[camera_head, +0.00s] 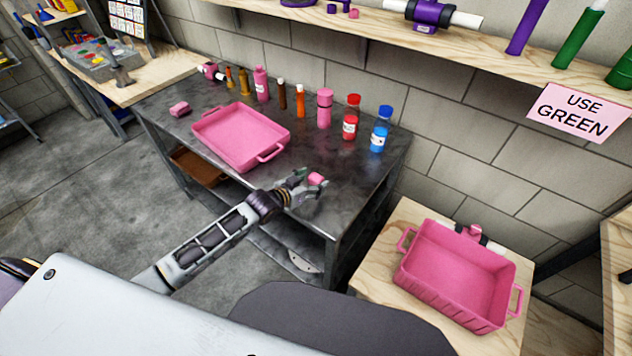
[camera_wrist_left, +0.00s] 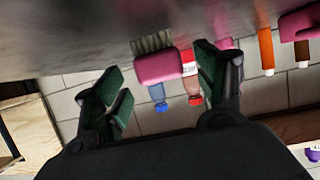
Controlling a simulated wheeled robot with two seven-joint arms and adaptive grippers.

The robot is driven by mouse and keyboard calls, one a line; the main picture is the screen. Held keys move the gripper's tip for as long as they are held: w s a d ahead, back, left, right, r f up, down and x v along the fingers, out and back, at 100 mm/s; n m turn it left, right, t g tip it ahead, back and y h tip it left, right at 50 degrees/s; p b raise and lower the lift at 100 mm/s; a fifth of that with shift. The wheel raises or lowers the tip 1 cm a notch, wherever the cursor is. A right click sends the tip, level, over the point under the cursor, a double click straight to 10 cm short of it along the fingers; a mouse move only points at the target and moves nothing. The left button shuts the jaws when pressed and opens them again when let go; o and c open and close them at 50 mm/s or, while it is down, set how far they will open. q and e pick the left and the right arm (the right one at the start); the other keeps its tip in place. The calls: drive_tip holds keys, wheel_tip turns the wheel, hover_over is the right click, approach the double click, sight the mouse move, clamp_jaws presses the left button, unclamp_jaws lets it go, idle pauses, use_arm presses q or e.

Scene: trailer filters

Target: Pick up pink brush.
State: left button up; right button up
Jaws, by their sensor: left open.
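A small pink brush (camera_head: 316,179) is at the front right part of the dark metal table (camera_head: 345,215). In the left wrist view, which looks upside down, the brush (camera_wrist_left: 158,67) shows a pink body with grey-green bristles against the table surface. My left gripper (camera_head: 308,188) is open at the brush. In the wrist view its dark green finger pads (camera_wrist_left: 160,85) stand apart on either side of the brush, with a wider gap on the left. I cannot tell whether a finger touches it. My right gripper is not in view.
A pink tray (camera_head: 232,152) lies on the table, with a pink block (camera_head: 180,108) beyond its left corner. Several bottles, including red (camera_head: 350,118) and blue (camera_head: 380,130) ones, line the back edge. A pink bin (camera_head: 455,285) stands on a wooden surface to the right.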

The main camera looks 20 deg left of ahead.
use_arm(q)
drive_tip(key=shift+x, duration=1.5)
drive_tip(key=c, duration=1.1)
